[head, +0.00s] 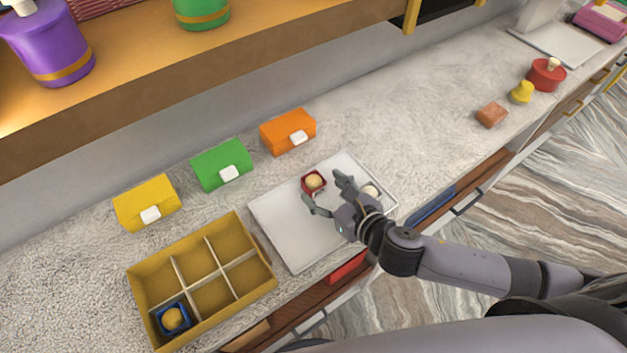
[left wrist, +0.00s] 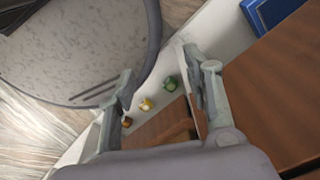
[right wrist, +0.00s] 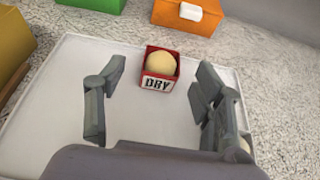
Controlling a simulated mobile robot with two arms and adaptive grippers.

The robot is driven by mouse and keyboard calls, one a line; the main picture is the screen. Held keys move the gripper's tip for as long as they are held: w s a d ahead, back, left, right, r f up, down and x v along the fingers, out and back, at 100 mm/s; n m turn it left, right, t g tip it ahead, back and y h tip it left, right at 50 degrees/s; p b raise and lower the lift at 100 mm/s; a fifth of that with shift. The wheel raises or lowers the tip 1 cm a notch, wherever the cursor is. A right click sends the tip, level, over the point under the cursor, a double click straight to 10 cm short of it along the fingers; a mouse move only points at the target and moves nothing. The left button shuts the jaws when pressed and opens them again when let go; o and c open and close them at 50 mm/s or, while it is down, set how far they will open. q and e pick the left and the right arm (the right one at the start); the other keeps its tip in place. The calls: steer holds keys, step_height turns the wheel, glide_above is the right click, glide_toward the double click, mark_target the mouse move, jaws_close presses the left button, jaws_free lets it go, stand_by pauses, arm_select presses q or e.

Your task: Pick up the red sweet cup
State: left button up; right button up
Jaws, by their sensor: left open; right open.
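The red sweet cup (head: 312,185) is a small square red cup with a round pale sweet in it, standing upright on the white tray (head: 282,229). In the right wrist view the cup (right wrist: 158,82) shows a white label reading "DRY". My right gripper (head: 325,192) is open over the tray. In the right wrist view its fingers (right wrist: 150,95) are spread to either side, with the cup ahead between them and apart from both. My left gripper (left wrist: 160,95) is open and empty in the left wrist view, away from the cup.
A pale round item (head: 371,191) sits on the tray by my right gripper. A yellow divided box (head: 203,333) with a blue cup (head: 173,318) in one compartment stands at left. Yellow (head: 146,201), green (head: 221,164) and orange (head: 287,130) boxes line the back.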

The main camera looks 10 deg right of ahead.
mark_target(318, 185)
steer(key=shift+f+p+x, duration=0.15)
steer(key=shift+p+x, duration=0.15)
steer(key=shift+x, duration=1.05)
steer(key=shift+f+p+x, duration=0.15)
steer(key=shift+p+x, duration=0.15)
steer(key=shift+x, duration=1.05)
steer(key=shift+s+d, duration=0.1)
steer(key=shift+d, duration=0.05)
steer(key=shift+c, duration=0.2)
steer(key=c, duration=1.2)
